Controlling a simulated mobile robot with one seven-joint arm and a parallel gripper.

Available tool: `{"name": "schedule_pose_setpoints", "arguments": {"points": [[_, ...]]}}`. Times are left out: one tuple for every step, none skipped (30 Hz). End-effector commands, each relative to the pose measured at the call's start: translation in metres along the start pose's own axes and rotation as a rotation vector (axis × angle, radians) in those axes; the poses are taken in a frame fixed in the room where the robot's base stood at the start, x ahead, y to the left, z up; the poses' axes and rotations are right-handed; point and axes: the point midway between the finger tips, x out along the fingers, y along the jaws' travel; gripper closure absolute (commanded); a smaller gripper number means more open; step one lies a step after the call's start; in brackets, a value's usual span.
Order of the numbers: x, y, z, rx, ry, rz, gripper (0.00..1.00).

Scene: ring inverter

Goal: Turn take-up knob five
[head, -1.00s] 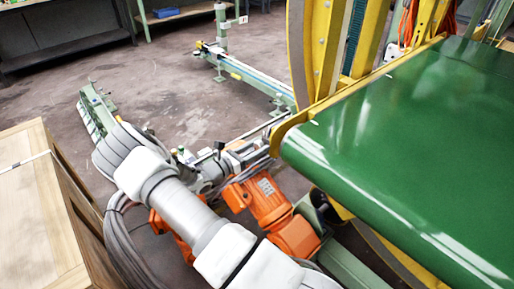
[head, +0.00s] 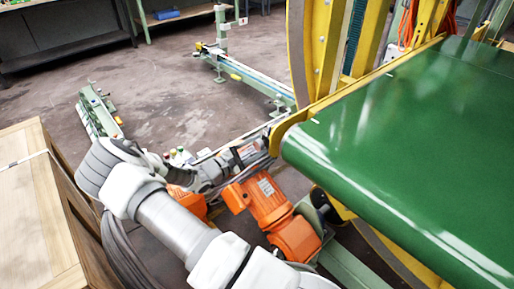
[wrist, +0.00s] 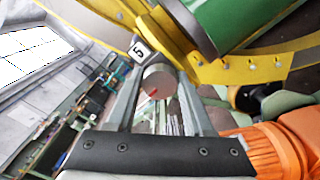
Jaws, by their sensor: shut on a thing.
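Take-up knob five (wrist: 158,84) is a round grey knob with a small red mark on its face, seen in the wrist view. A white tag with a black 5 (wrist: 138,50) is just above and left of it, by the yellow frame. My gripper (wrist: 160,76) has a finger on each side of the knob and is shut on it. In the head view my gripper (head: 248,153) is beside the yellow frame's lower end, above the orange motor (head: 268,203). The knob cannot be made out there.
The green belt (head: 410,140) and yellow frame (head: 318,60) are close on the right. The orange motor also shows close by in the wrist view (wrist: 285,150). A wooden crate (head: 30,215) stands at left. Open floor (head: 165,80) lies beyond.

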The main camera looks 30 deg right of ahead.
Motion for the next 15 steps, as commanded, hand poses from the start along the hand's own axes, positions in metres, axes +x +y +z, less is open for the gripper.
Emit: {"name": "schedule_pose_setpoints", "arguments": {"points": [[-0.0012, 0.0000, -0.0014, 0.046, 0.001, 0.003, 1.00], [-0.0011, -0.0001, -0.0013, 0.074, 0.001, 0.003, 1.00], [-0.0011, -0.0003, -0.0013, 0.112, 0.001, 0.003, 1.00], [-0.0011, -0.0005, -0.0013, 0.140, 0.001, 0.003, 1.00], [-0.0010, -0.0006, -0.0013, 0.168, 0.001, 0.003, 1.00], [-0.0010, -0.0006, -0.0014, 0.206, 0.001, 0.003, 1.00], [-0.0010, -0.0006, -0.0015, 0.235, 0.001, 0.003, 1.00], [-0.0011, -0.0006, -0.0015, 0.264, 0.002, 0.003, 1.00], [-0.0012, -0.0007, -0.0016, 0.301, 0.002, 0.003, 1.00], [-0.0013, -0.0009, -0.0017, 0.330, 0.001, 0.003, 1.00], [-0.0013, -0.0010, -0.0016, 0.359, 0.001, 0.002, 1.00], [-0.0011, -0.0011, -0.0016, 0.397, 0.001, 0.002, 1.00], [-0.0009, -0.0011, -0.0016, 0.426, 0.001, 0.002, 1.00], [-0.0009, -0.0011, -0.0017, 0.453, 0.001, 0.002, 1.00], [-0.0011, -0.0012, -0.0020, 0.490, 0.002, 0.002, 1.00]]}}
